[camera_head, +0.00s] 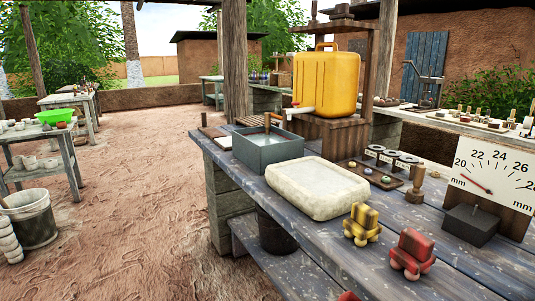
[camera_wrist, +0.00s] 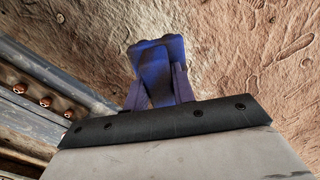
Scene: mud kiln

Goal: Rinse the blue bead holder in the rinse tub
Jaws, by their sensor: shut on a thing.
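My gripper (camera_wrist: 158,92) shows in the wrist view, shut on the blue bead holder (camera_wrist: 156,62). The holder sticks out beyond the jaws, and its lower part is hidden between them. Reddish-brown ground lies behind it.
A yellow water container (camera_head: 326,84) with a tap stands on a wooden stand behind the tub. A pale slab (camera_head: 318,188) lies in front of the tub. Yellow (camera_head: 362,225) and red (camera_head: 412,254) holders stand nearer on the bench (camera_head: 330,245). A dial gauge (camera_head: 494,178) stands at right.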

